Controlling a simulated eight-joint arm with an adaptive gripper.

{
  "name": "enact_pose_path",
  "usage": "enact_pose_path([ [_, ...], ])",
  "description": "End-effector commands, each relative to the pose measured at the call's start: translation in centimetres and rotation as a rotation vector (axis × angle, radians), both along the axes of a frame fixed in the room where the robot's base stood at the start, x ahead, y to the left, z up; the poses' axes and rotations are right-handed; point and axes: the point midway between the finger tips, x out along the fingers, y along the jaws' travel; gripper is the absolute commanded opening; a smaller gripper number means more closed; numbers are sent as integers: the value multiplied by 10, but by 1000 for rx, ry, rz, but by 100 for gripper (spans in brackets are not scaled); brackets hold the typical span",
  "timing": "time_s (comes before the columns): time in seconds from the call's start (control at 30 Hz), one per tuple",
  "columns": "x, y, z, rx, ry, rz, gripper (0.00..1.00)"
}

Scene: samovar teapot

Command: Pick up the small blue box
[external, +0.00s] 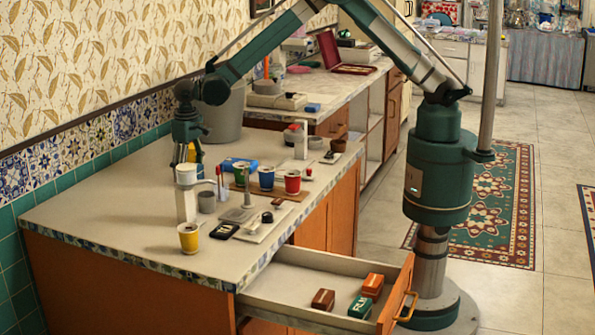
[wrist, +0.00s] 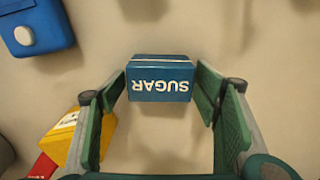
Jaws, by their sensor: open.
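The small blue box (wrist: 160,68), lettered SUGAR, is centred in the wrist view, with its lettering upside down. My gripper (wrist: 161,98) is open. Its two green-padded fingers reach along the left and right of the box, with only a thin gap on each side; I see no clear grip. In the external view my gripper (external: 183,155) points down over the far left of the counter, behind a white post. The box is mostly hidden there by my gripper and the things around it.
In the wrist view a larger blue container (wrist: 38,35) with a white knob is at upper left. A yellow box (wrist: 62,138) and a red item (wrist: 42,167) lie by the left finger. Cups, including a yellow one (external: 188,237), crowd the counter. An open drawer (external: 290,283) juts out.

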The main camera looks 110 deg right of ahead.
Motion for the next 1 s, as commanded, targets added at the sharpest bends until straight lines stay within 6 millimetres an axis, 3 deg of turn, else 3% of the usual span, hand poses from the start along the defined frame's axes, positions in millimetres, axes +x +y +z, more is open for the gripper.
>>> enact_pose_path([
  [0.4,0,0,0,0,0,0,62],
  [0.67,0,0,0,0,0,0,32],
  [1.0,0,0,2,0,0,0,32],
])
